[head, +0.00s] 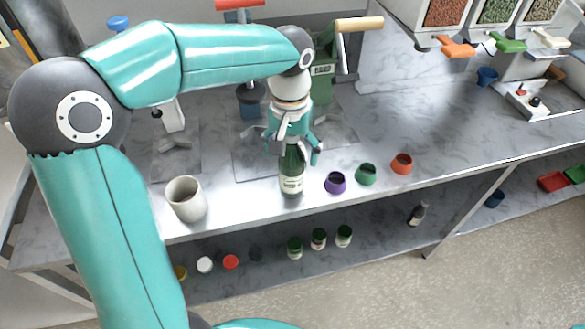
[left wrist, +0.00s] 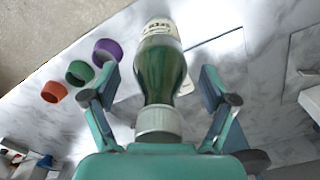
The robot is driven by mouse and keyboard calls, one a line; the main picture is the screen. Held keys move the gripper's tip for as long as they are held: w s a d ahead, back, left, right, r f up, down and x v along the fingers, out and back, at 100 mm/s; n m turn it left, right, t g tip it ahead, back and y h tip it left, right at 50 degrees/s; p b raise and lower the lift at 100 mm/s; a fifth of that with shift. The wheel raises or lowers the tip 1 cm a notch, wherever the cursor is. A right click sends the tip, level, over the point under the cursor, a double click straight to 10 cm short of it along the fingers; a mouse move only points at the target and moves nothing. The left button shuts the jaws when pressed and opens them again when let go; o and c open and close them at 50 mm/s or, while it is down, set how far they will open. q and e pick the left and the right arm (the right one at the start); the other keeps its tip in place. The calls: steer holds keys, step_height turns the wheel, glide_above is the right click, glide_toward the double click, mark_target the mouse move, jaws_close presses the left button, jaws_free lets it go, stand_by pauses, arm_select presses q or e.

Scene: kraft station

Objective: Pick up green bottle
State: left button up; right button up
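The green bottle (head: 292,182), with a white label, stands upright near the front edge of the marble counter. It also fills the middle of the left wrist view (left wrist: 160,70), its pale cap end towards my gripper. My left gripper (head: 295,152) is above it and reaches down around its upper part. In the left wrist view my left gripper (left wrist: 158,84) has its fingers spread on both sides of the bottle, with a gap on each side. The bottle's top is partly hidden by the gripper in the head view. My right gripper is not in view.
Purple (head: 335,183), green (head: 366,174) and orange (head: 402,163) cups stand right of the bottle. A grey cup (head: 186,199) stands to its left. A green press (head: 323,85) with a wooden handle is behind. Small jars (head: 319,239) sit on the lower shelf.

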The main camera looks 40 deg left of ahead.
arm_select(q)
jaws_close()
steer(key=shift+r, duration=0.15)
